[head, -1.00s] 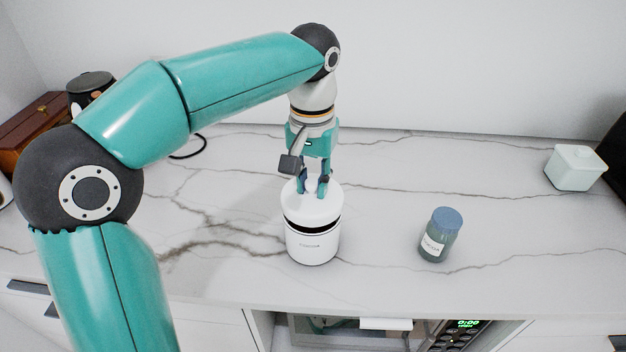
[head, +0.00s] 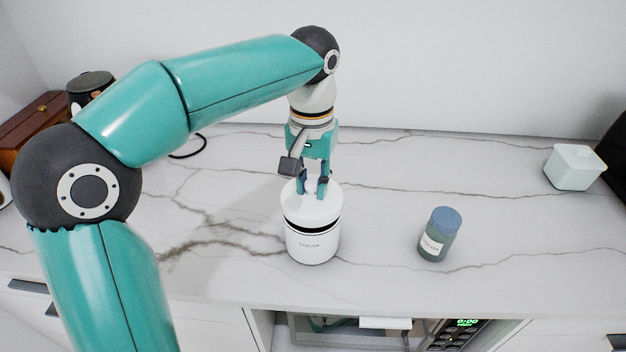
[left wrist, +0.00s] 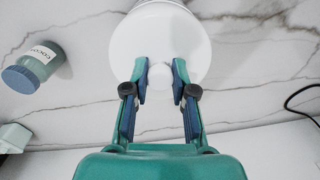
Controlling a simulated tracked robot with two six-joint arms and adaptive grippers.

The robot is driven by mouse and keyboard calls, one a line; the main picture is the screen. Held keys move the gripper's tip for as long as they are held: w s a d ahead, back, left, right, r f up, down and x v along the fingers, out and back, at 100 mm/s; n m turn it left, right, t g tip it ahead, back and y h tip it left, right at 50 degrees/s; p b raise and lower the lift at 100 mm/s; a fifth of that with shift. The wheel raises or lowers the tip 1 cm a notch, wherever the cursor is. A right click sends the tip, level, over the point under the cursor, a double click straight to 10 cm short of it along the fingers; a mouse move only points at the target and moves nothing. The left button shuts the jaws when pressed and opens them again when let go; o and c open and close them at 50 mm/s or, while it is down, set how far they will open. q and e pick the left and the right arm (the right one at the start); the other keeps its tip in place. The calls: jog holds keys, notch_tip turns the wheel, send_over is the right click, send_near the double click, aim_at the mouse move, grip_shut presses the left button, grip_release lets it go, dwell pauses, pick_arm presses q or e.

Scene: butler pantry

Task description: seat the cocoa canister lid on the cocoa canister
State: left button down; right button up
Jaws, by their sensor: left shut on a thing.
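The cocoa canister (head: 312,245) is white, labelled COCOA, and stands upright on the counter. The white cocoa canister lid (head: 306,206) is level on top of it, with a black band between the lid and the body; I cannot tell whether the band is a gap or part of the canister. My left gripper (head: 312,187) points down and is shut on the lid's knob. The left wrist view shows the round lid (left wrist: 185,45) and its small knob between the fingertips (left wrist: 160,80). My right gripper is not in view.
A jar with a blue cap (head: 440,235) stands to the right of the canister. A pale green lidded box (head: 575,168) is at the far right. A wooden box (head: 35,128) and a dark container (head: 90,88) are at the back left. The counter between is clear.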

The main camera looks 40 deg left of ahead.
pick_arm(q)
jog(key=shift+f, duration=0.45)
dwell(0.4)
jog(key=shift+f, duration=0.35)
dwell(1.1)
jog(key=c, duration=0.9)
grip_release()
jog(key=shift+o, duration=0.2)
jog(key=o, duration=0.5)
notch_tip(320, 180, up, 7)
jog(key=p, duration=0.6)
jog(key=shift+s+p, duration=0.1)
jog(key=shift+p, duration=0.2)
